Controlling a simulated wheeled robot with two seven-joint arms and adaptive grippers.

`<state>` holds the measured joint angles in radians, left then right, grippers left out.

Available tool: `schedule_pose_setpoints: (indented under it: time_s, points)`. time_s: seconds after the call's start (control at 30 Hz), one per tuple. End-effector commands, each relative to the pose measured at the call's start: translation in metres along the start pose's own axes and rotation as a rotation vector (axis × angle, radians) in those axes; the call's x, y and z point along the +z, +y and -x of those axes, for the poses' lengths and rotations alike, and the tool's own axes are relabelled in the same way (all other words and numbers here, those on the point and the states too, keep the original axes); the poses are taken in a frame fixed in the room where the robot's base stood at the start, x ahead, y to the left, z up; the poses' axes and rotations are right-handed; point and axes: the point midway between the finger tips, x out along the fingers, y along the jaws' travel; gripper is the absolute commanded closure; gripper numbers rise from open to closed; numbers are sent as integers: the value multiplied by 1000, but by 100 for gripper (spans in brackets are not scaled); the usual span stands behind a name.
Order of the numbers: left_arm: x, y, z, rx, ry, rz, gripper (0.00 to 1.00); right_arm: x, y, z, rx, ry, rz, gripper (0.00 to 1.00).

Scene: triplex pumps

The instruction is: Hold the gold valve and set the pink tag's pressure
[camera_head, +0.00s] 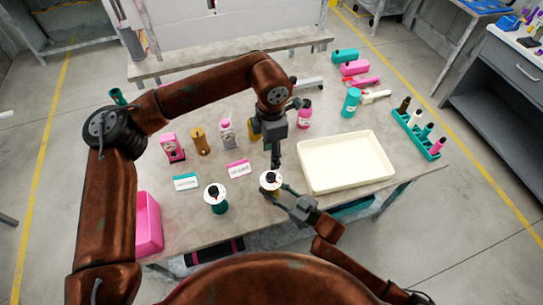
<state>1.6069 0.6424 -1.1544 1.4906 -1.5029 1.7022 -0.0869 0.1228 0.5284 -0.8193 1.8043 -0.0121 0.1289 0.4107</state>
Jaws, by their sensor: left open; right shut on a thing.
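The gold valve (270,181) stands near the table's front edge, with a pale round dial and a dark knob on top. My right gripper (283,190) reaches in from the lower right and is shut on its side; its fingers partly hide the body. My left gripper (276,160) is open, pointing down just above the dial; I cannot tell whether it touches the knob. The pink tag (238,169) lies on the table left of the valve; its writing is too small to read. A teal tag (186,182) and a teal valve (216,198) with a similar dial are further left.
A cream tray (345,162) lies close right of the grippers. A pink gauge (172,147), a gold cylinder (200,142) and a pale gauge (227,132) stand behind the tags. Pink and teal bottles stand behind the tray. A teal rack (417,135) is at the right edge.

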Motion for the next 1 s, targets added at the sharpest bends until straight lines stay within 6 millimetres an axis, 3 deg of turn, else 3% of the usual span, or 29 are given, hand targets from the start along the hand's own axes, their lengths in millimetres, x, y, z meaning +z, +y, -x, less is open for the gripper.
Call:
schedule_pose_setpoints:
  time_s: [0.27, 0.3, 0.57, 0.87, 1.0]
  points:
    - [0, 0, 0, 0, 0, 0, 57, 0, 0, 0, 0, 0, 0, 100]
    - [0, 0, 0, 0, 0, 0, 57, 0, 0, 0, 0, 0, 0, 65]
    - [0, 0, 0, 0, 0, 0, 57, 0, 0, 0, 0, 0, 0, 48]
    - [0, 0, 0, 0, 0, 0, 57, 0, 0, 2, 0, 0, 0, 48]
    - [0, 0, 0, 0, 0, 0, 57, 1, 0, 16, 1, -2, 0, 48]
